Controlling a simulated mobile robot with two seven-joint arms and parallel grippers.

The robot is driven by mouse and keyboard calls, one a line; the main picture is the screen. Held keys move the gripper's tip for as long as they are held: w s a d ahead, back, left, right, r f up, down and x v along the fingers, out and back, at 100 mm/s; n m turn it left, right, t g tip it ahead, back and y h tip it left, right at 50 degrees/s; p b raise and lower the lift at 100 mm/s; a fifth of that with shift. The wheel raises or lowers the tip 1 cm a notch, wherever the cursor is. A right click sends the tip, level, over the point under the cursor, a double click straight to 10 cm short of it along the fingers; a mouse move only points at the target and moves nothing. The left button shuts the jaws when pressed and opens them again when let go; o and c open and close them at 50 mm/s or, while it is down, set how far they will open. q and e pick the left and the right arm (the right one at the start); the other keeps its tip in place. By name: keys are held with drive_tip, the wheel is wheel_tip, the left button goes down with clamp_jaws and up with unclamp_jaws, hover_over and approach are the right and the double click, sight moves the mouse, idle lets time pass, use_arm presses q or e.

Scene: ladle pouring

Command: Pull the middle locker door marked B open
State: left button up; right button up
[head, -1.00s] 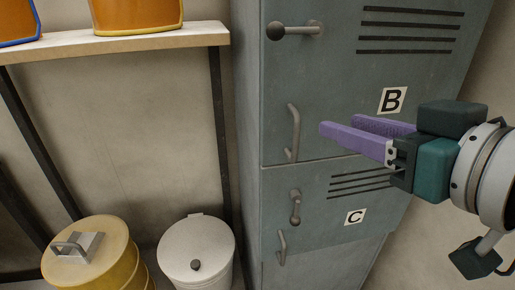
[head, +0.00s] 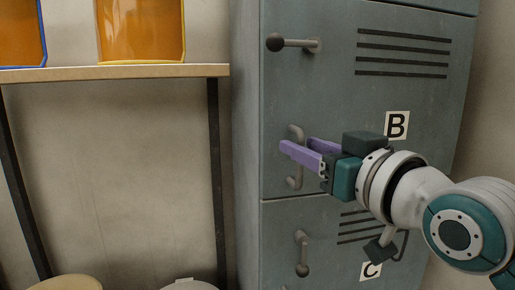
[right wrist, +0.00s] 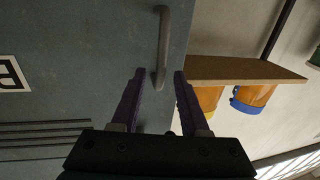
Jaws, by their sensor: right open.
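The middle locker door (head: 340,100) is grey-green with a B label (head: 396,125) and looks shut flush. Its vertical bar handle (head: 295,131) is at its lower left, partly hidden by my right gripper (head: 297,144). That gripper is open and empty, with purple fingers pointing left at the handle. In the right wrist view, the handle (right wrist: 164,40) runs down from the top, and its near end shows between the open fingertips (right wrist: 158,73). I cannot tell whether the fingers touch it. My left gripper is not in view.
A lever latch (head: 295,43) sticks out at the door's upper left. Door C (head: 320,225), with its own latch (head: 301,252), is below. A wooden shelf (head: 120,73) with orange containers (head: 140,30) stands left of the locker. Bin tops show at the bottom left.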

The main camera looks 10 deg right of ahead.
drive_tip(key=shift+x, duration=0.9)
drive_tip(key=shift+c, duration=0.3)
clamp_jaws()
idle(0.5)
